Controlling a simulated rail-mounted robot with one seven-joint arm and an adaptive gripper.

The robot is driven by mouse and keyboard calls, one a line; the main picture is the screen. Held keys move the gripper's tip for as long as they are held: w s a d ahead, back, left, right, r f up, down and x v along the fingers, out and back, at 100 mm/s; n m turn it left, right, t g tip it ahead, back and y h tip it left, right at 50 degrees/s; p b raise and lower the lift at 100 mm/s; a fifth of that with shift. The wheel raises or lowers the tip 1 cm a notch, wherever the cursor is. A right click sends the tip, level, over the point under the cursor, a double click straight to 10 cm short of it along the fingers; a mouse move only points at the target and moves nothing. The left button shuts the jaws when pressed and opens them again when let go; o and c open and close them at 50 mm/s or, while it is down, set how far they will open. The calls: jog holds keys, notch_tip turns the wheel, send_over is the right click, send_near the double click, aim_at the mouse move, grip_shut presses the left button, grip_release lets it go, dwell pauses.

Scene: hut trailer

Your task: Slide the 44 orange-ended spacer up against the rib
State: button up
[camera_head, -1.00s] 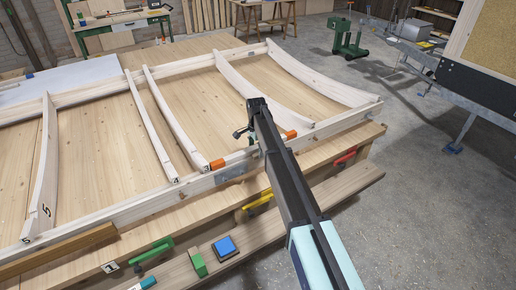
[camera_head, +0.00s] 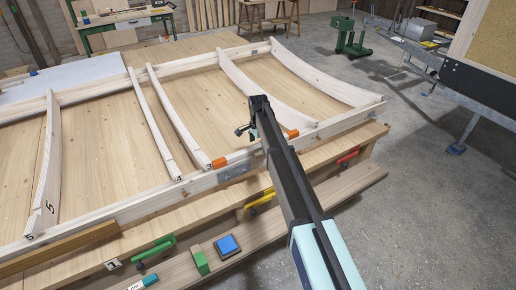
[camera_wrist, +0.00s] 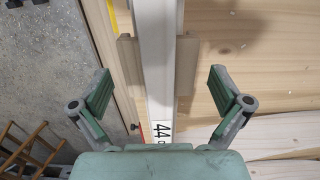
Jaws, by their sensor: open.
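In the head view, an orange-ended piece (camera_head: 219,163) lies on the near rail of the pale timber frame, beside a rib (camera_head: 180,118). A second orange end (camera_head: 292,133) shows just right of my arm, near another rib (camera_head: 265,92). I cannot read a number on either. My gripper (camera_head: 247,128) is above the frame between them. In the wrist view, my gripper (camera_wrist: 160,78) is open, its fingers apart on both sides of a white timber member (camera_wrist: 159,60). A label reading 44 (camera_wrist: 161,131) sits on it near my palm. No orange shows there.
Yellow (camera_head: 260,201), red (camera_head: 348,155) and green (camera_head: 154,249) clamps sit along the bench's near edge. A blue-topped block (camera_head: 228,245) is on the lower ledge. In the wrist view, tan wood (camera_wrist: 187,65) flanks the white member. Open floor lies to the right.

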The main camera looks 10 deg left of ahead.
aim_at(258, 146)
notch_tip(258, 146, up, 11)
dwell(0.4)
jog(key=shift+r, duration=0.1)
jog(key=s+d+f+n, duration=0.4)
jog(key=s+d+f, duration=1.1)
jog(key=s, duration=0.1)
jog(key=s+d+f+n, duration=0.2)
jog(key=s+d+f, duration=0.15)
jog(key=s, duration=0.35)
jog(key=s+d+f+n, duration=0.2)
jog(key=s+d, duration=0.2)
jog(key=s, duration=0.3)
jog(key=s+d+f+n, duration=0.2)
jog(key=s+d+f, duration=0.15)
jog(key=s, duration=0.35)
jog(key=s+f+g+b, duration=0.1)
jog(key=s+f+g, duration=0.2)
jog(key=s+f, duration=0.8)
jog(key=s+f+g+b, duration=0.2)
jog(key=s+f, duration=0.8)
jog(key=s, duration=0.9)
jog(key=shift+d+f+n+g, duration=0.3)
jog(key=shift+d+f+g, duration=0.15)
jog(key=shift+g, duration=0.45)
